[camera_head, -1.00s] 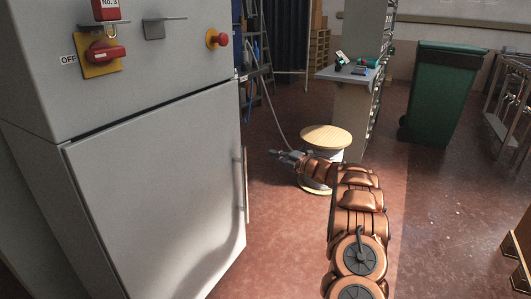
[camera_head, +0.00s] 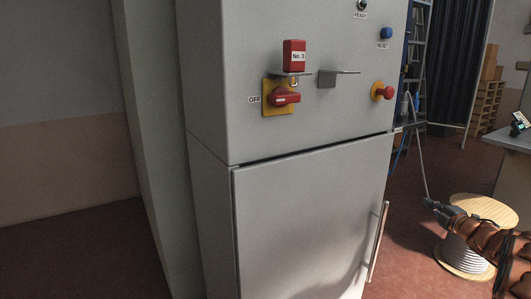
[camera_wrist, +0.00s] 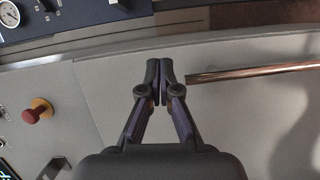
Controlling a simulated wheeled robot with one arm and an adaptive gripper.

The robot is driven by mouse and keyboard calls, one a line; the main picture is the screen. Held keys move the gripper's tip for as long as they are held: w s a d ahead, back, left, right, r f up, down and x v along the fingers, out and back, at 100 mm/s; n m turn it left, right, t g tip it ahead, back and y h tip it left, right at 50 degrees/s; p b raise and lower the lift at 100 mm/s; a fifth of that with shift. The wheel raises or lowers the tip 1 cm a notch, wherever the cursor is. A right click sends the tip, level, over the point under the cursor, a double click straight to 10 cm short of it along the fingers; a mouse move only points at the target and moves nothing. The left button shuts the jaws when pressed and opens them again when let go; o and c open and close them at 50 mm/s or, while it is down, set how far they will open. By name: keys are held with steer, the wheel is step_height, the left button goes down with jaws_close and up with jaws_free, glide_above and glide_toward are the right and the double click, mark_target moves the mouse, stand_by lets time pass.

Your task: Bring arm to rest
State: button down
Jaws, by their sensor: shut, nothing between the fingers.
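My arm shows at the lower right of the head view, with my gripper (camera_head: 430,204) at its end pointing left, in front of the cable spool and right of the cabinet's door handle. In the wrist view my gripper (camera_wrist: 165,72) has its fingers together and nothing between them. The grey cabinet (camera_head: 300,210) fills the middle of the head view, its lower door closed. The door handle (camera_head: 377,242) also shows as a bar in the wrist view (camera_wrist: 250,72), right of the fingertips. I cannot tell how far the fingers are from it.
A cable spool (camera_head: 478,208) stands on the floor at the right. Floor at left is clear.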

steer(key=a+r+m+g+h+p, duration=0.1)
steer(key=a+r+m+h+p, duration=0.2)
steer(key=r, duration=0.4)
steer(key=a+r+m+g+h+p, duration=0.1)
steer(key=r+m+h+p, duration=0.2)
steer(key=r+m, duration=0.3)
steer(key=s+a+r+m+g+h+p, duration=0.2)
steer(key=s+a+r+m+g+p, duration=0.25)
steer(key=s+a, duration=0.3)
steer(key=s+a+r+m+g+y+p, duration=0.1)
steer(key=s+a+g+p, duration=0.3)
steer(key=s+a, duration=0.6)
steer(key=s+a+m+g+y+p, duration=0.2)
steer(key=s+a, duration=0.8)
steer(key=s, duration=1.1)
steer(key=s+a+r+m+g+y+p, duration=0.1)
steer(key=s+a+g+p, duration=0.4)
steer(key=s+a, duration=0.5)
steer(key=s+m+g+y, duration=0.1)
steer(key=s, duration=0.5)
steer(key=shift+s+a+r+p, duration=0.3)
